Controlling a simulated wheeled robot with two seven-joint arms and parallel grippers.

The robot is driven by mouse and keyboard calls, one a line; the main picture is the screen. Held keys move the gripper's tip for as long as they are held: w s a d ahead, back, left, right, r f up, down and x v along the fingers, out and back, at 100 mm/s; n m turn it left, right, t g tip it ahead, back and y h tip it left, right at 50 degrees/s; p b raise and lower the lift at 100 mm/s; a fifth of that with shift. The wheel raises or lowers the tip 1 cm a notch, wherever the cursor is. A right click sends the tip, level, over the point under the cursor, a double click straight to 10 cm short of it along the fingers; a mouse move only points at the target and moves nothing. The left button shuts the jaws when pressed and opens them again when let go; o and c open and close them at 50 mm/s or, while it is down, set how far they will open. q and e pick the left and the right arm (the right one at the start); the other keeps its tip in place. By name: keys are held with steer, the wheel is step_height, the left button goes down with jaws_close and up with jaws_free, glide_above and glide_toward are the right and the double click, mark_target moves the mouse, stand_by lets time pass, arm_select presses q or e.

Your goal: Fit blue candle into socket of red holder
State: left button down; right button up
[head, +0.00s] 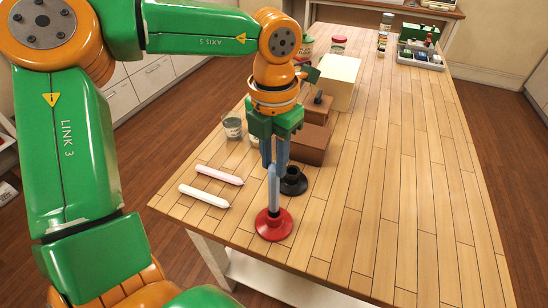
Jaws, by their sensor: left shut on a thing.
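The blue candle (273,188) is upright in the head view, below my left gripper (274,168). The gripper points down and is shut on the candle's upper part, which its fingers partly hide. The red holder (274,226) stands on the table near its front left edge, directly under the candle. The candle's lower end meets the top of the holder in the picture. I cannot tell whether it is inside the socket or just above it. My right gripper is not in view.
A black holder (293,183) stands close behind the red one. A pink candle (219,175) and a white candle (204,196) lie to the left. A glass jar (232,127) and brown boxes (309,145) stand behind.

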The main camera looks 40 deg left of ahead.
mark_target(274, 176)
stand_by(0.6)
arm_select(q)
steer(key=shift+f+b, duration=2.15)
steer(key=shift+b, duration=0.05)
steer(key=c, duration=0.6)
jaws_free()
step_height(274, 176, up, 5)
steer(key=p, duration=0.4)
steer(key=shift+r, duration=0.15)
steer(key=shift+s, duration=0.1)
